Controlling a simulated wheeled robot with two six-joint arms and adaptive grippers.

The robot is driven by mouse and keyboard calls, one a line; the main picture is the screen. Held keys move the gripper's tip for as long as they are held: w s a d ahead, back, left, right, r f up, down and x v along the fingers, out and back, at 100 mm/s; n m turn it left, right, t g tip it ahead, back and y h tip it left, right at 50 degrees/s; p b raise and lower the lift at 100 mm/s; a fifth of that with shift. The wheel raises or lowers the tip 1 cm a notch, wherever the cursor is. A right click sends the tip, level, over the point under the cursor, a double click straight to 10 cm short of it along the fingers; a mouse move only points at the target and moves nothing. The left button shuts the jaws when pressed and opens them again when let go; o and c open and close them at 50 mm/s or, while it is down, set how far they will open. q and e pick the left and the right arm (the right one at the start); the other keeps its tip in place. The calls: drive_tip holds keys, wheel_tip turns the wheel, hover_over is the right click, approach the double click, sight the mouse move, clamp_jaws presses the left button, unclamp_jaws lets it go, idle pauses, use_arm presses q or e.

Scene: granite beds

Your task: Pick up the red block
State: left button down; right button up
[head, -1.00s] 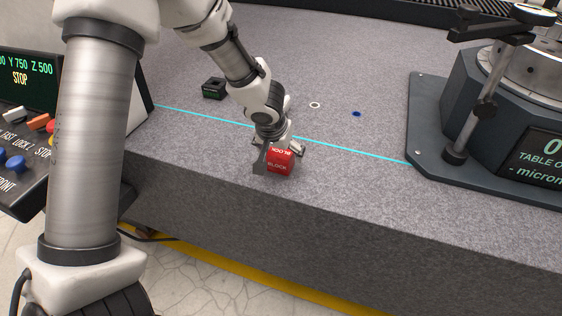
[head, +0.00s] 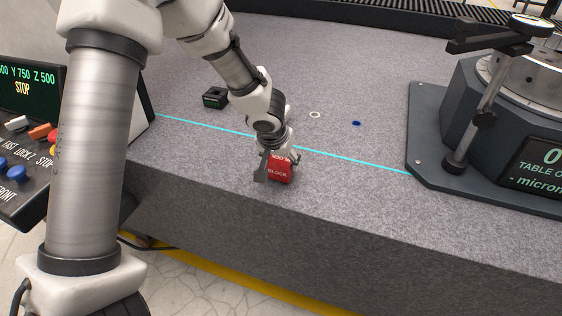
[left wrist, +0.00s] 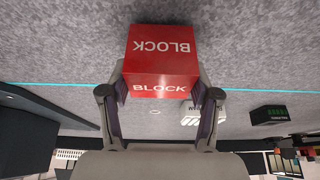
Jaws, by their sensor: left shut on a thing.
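The red block (head: 278,171), with white lettering reading BLOCK, is near the front edge of the granite bed (head: 350,215). My left gripper (head: 273,165) reaches down over it and is shut on it. In the left wrist view the red block (left wrist: 161,52) sits between the two fingers of my left gripper (left wrist: 160,88), which touch its sides. Whether the block rests on the granite or is just clear of it, I cannot tell. My right gripper is not in view.
A small black box (head: 215,97) with a green label stands behind and left. A white ring (head: 314,114) and a blue disc (head: 356,123) lie beyond a cyan line. A gauge stand on a dark base (head: 425,145) is at the right. A control panel (head: 25,130) is at the left.

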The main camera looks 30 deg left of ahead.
use_arm(q)
wheel_tip(320, 180, up, 3)
drive_tip(key=shift+r+p, duration=0.1)
drive_tip(key=shift+p, duration=0.55)
drive_tip(key=shift+s+d+f+b, duration=0.4)
drive_tip(key=shift+s+f+b, duration=0.25)
drive_tip(key=shift+b, duration=0.35)
drive_tip(key=s+d+b, duration=0.1)
drive_tip(key=s, duration=0.1)
drive_tip(key=s+d, duration=0.1)
drive_tip(key=s+d+r+b, duration=0.1)
drive_tip(key=s, duration=0.1)
drive_tip(key=shift+s+d+b, duration=0.2)
drive_tip(key=shift+s+b, duration=0.1)
drive_tip(key=shift+b, duration=0.05)
drive_tip(key=s+d+r, duration=0.1)
drive_tip(key=s+d, duration=0.3)
drive_tip(key=s, duration=0.3)
drive_tip(key=shift+p, duration=0.4)
